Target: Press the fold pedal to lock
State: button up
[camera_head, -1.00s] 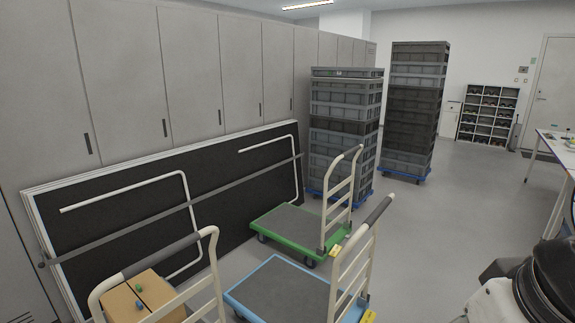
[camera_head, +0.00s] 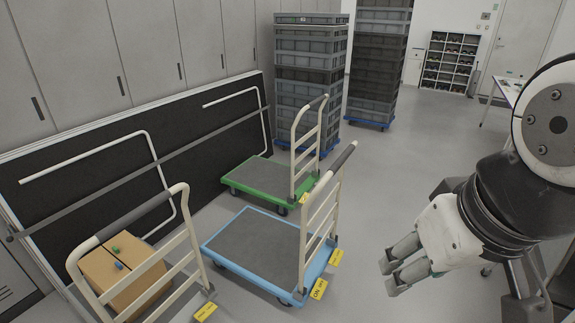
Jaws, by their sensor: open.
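The blue platform trolley (camera_head: 250,246) stands in the middle with its cream handle (camera_head: 318,222) upright at its right end. Yellow tags (camera_head: 318,289) and (camera_head: 336,257) show at the foot of that handle; one seems to read "ON". The tags likely mark pedals, but I cannot tell whether any is pressed. The green trolley (camera_head: 256,177) stands behind it, handle upright, with a yellow tag (camera_head: 303,198). A third trolley's handle (camera_head: 140,230) is at the lower left, with a yellow tag (camera_head: 205,311). My gripper (camera_head: 389,277) is open and empty, right of the blue trolley and apart from it.
A cardboard box (camera_head: 123,270) is behind the left handle. Tall stacks of grey crates (camera_head: 308,75) stand at the back. Dark panels (camera_head: 90,180) lean on the lockers. A shelf rack (camera_head: 450,62) is at the far wall. Floor (camera_head: 390,170) behind my gripper is clear.

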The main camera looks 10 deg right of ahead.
aim_at(335, 258)
jog(key=k+l+z, duration=0.2)
jog(key=i+j+z, duration=0.15)
jog(key=i+l, duration=0.35)
jog(key=i+l+u, duration=0.15)
jog(key=i+l, duration=0.15)
jog(key=l, duration=0.15)
jog(key=i+l, duration=0.3)
jog(key=l, duration=0.15)
jog(key=i+l+u, duration=0.15)
jog(key=i+l, duration=0.15)
jog(key=l, duration=0.15)
jog(key=i+l, duration=0.3)
jog(key=l, duration=0.15)
jog(key=u, duration=0.05)
